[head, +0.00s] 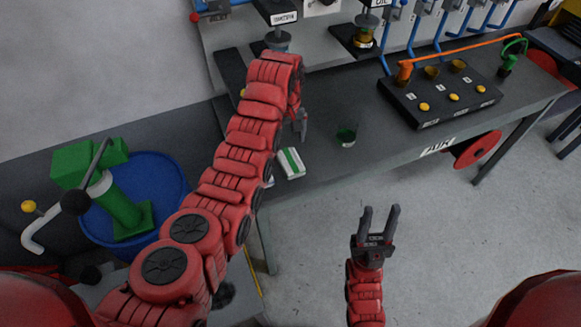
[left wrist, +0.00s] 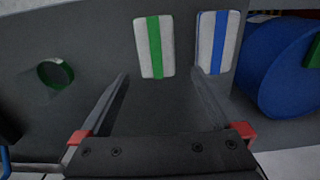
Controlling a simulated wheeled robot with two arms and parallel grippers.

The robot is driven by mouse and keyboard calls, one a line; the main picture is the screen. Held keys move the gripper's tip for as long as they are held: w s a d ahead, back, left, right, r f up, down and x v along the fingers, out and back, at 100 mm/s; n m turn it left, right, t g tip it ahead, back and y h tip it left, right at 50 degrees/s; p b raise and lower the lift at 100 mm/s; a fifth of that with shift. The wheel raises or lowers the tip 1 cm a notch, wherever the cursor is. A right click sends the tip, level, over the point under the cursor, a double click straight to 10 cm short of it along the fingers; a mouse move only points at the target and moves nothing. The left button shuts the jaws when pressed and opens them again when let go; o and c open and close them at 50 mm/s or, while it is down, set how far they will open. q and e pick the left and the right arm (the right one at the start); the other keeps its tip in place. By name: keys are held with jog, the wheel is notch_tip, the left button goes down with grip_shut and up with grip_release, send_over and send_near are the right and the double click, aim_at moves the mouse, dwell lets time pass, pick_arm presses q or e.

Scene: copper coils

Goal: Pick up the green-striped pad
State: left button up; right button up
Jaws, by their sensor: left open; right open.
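The green-striped pad (head: 291,163) is white with a green stripe and lies flat on the grey bench near its front edge. In the left wrist view, the pad (left wrist: 154,47) lies ahead of my open left gripper (left wrist: 160,82), roughly between the lines of its fingers and apart from them. In the head view, my left gripper (head: 301,123) is partly hidden by its own arm, above the bench and behind the pad. My right gripper (head: 379,222) is open and empty, in front of the bench over the floor.
A blue-striped pad (left wrist: 217,42) lies beside the green-striped one, mostly hidden by my arm in the head view. A black block (head: 440,97) stands further back.

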aim_at(288, 156)
pick_arm(q)
notch_tip(288, 156, down, 2)
jog(key=shift+s+p, duration=0.1)
jog(key=shift+p, duration=0.4)
jog(key=shift+f, duration=0.3)
jog(key=shift+d+f+p, duration=0.1)
jog(key=shift+f+p, duration=0.45)
jog(key=shift+f, duration=0.2)
jog(key=shift+w+f, duration=0.2)
jog(key=shift+f, duration=0.15)
jog(key=shift+d+f, duration=0.1)
jog(key=shift+f, duration=0.4)
notch_tip(288, 156, down, 2)
jog(key=shift+b, duration=0.4)
jog(key=shift+w+f, duration=0.15)
jog(key=shift+f, duration=0.05)
